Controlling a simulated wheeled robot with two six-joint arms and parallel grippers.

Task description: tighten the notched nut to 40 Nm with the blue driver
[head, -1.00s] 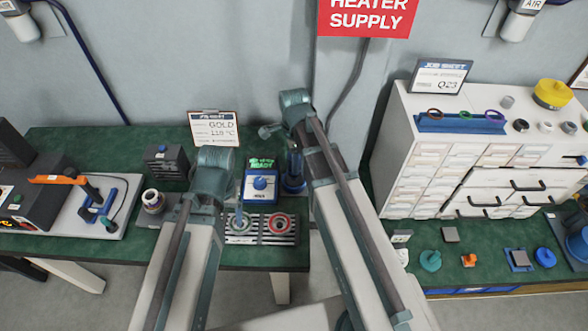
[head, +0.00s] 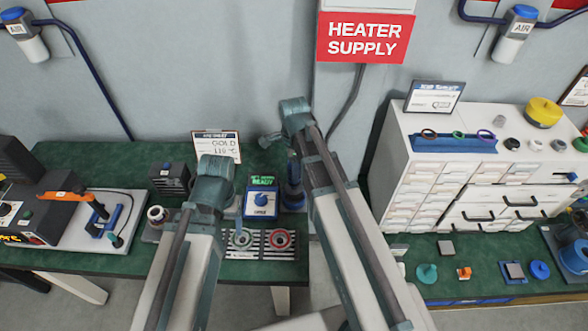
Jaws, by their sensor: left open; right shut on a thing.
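A dark blue upright tool (head: 293,190), which looks like the blue driver, stands at the back of the left green bench, partly behind my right arm. My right gripper (head: 292,160) is at its upper part and shut on it; the fingers are mostly hidden. My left gripper (head: 238,221) is open above the front of the bench, largely hidden behind its own arm. Below it a grey-green round part (head: 242,239) sits on a slotted plate (head: 262,254), beside a red ring part (head: 280,239). I cannot tell which part is the notched nut.
A blue unit (head: 261,203) with a green READY display stands behind the slotted plate. A job sheet (head: 216,146) stands at the back. A press-like device with an orange handle (head: 66,196) is at left. A white drawer cabinet (head: 470,180) stands on the right bench.

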